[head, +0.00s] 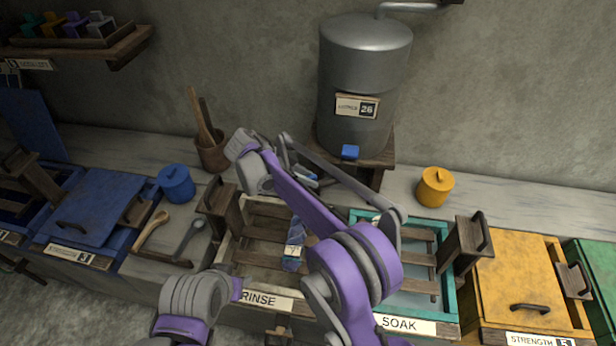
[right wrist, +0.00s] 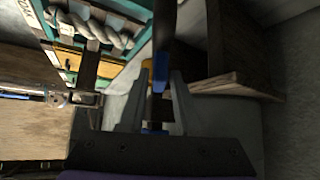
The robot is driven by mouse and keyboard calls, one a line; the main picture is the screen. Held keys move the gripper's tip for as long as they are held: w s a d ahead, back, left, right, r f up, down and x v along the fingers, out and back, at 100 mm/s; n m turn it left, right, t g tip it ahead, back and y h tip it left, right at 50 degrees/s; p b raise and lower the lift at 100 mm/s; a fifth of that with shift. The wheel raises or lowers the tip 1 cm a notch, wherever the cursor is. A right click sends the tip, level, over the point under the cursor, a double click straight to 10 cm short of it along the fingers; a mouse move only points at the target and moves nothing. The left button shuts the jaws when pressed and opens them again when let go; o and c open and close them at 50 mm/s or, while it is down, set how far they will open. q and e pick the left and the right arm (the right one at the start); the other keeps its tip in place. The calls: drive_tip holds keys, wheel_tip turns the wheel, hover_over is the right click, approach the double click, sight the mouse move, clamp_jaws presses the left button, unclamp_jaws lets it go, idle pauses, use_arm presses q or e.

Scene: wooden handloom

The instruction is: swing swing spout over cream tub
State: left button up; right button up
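The cream tub, labelled RINSE (head: 228,246), stands in the middle of the row, with wooden slats across it. My right arm crosses in front of it and hides much of it. My right gripper (head: 295,172) is over the back of this tub, left of the grey tank's foot. In the right wrist view the fingers (right wrist: 158,90) stand apart on either side of a dark bar with blue parts (right wrist: 163,35), which seems to be the swing spout. Narrow gaps show beside the bar; contact is unclear.
The grey tank (head: 366,75) stands on a wooden stand behind the tubs, with a blue block (head: 350,152) low on its front. The teal SOAK tub (head: 446,288) is to the right.

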drive_tip(key=shift+o, duration=0.8)
drive_tip(key=shift+r, duration=0.1)
drive_tip(key=v, duration=1)
drive_tip(key=shift+a+r, duration=0.25)
drive_tip(key=shift+a, duration=0.05)
